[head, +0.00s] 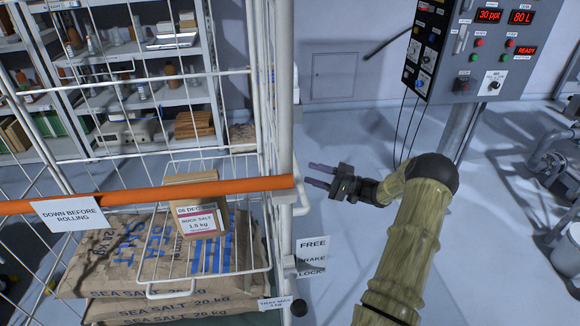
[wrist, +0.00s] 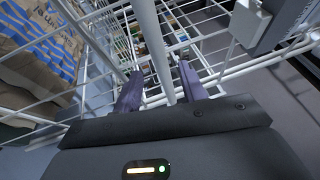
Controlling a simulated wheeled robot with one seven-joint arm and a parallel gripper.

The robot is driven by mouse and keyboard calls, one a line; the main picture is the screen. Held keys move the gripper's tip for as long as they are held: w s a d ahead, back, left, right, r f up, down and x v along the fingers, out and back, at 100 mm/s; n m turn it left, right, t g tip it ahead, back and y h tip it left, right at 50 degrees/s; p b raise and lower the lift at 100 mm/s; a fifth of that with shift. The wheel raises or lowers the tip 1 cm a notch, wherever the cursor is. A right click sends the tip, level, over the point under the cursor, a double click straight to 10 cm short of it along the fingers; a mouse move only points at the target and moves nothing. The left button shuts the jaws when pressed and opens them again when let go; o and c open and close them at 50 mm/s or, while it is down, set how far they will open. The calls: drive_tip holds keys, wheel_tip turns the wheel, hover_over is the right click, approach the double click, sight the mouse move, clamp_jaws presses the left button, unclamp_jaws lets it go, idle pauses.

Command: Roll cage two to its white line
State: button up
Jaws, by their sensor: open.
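A white wire roll cage fills the left of the head view; its corner post (head: 285,120) faces my gripper. No cage number is readable. An orange bar (head: 130,196) lies level across its front, with a sign (head: 69,213) reading "DOWN BEFORE ROLLING". My gripper (head: 308,174) is open and empty, just right of the post and the bar's end. In the wrist view a white post (wrist: 150,35) appears between the open fingers (wrist: 160,88); I cannot tell how deep it sits. A brake plate (head: 312,258) reads "FREE, BRAKE, LOCK". No white line shows.
Sea salt sacks (head: 110,258) lie in the cage behind a wire tray (head: 165,291) holding a rock salt packet (head: 198,222). Shelves (head: 120,58) stand behind. A control panel (head: 470,45) on a post and pipework (head: 560,150) are at right. Floor right of the cage is clear.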

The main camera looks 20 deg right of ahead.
drive_tip(key=x, duration=0.8)
drive_tip(key=shift+w+a, duration=0.1)
clamp_jaws()
